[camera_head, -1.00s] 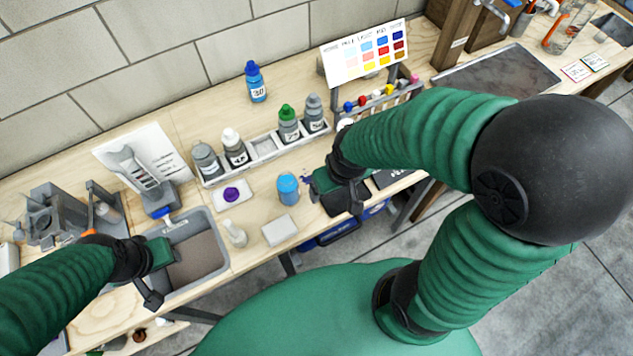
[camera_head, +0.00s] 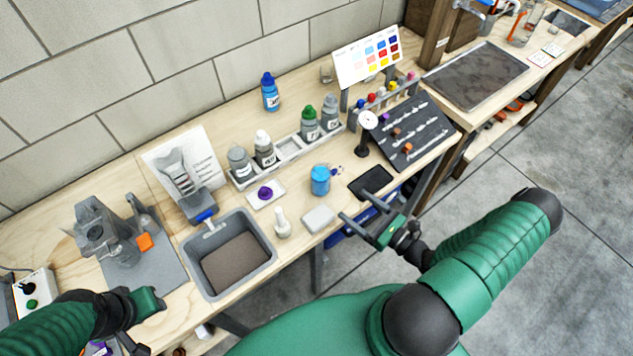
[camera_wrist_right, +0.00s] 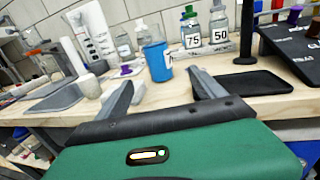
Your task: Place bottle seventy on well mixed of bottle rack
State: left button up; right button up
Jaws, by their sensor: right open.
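A blue bottle with a blue cap (camera_head: 270,95) stands upright at the back of the bench, behind the rack; its label is too small to read. The pale bottle rack (camera_head: 289,146) holds several grey bottles, with an empty slot near its middle. In the right wrist view, the green-capped bottle (camera_wrist_right: 192,38) reads 75 and its neighbour (camera_wrist_right: 218,35) reads 50. No well mixed marking is readable. My right gripper (camera_head: 367,217) is open and empty by the bench's front edge, away from the blue bottle. My left gripper (camera_head: 138,325) is at the lower left, its fingers partly hidden.
A blue jar (camera_head: 320,180) stands in front of the rack, also visible beyond the right fingers (camera_wrist_right: 158,62). Bench behind the rack is mostly clear.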

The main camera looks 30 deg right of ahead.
aim_at(324, 188)
jog(key=x, duration=0.5)
jog(key=shift+d+f, duration=0.1)
jog(key=shift+d, duration=0.15)
jog(key=w+a, duration=0.2)
jog(key=w+a+r+p, duration=0.1)
jog(key=w, duration=0.1)
jog(key=shift+w+a, duration=0.35)
jog(key=shift+w, duration=0.05)
jog(key=w, duration=0.4)
jog(key=shift+d+f+p, duration=0.25)
jog(key=shift+p, duration=0.15)
jog(key=shift+d+f, duration=0.15)
jog(key=shift+d, duration=0.25)
jog(key=shift+s+a, duration=0.1)
jog(key=shift+a, duration=0.2)
jog(key=c, duration=0.4)
jog(key=shift+a, duration=0.25)
jog(key=c, duration=0.9)
pick_arm(q)
jog(key=shift+w+v, duration=0.25)
jog(key=shift+v, duration=0.75)
pick_arm(e)
jog(key=shift+d, duration=0.3)
grip_shut()
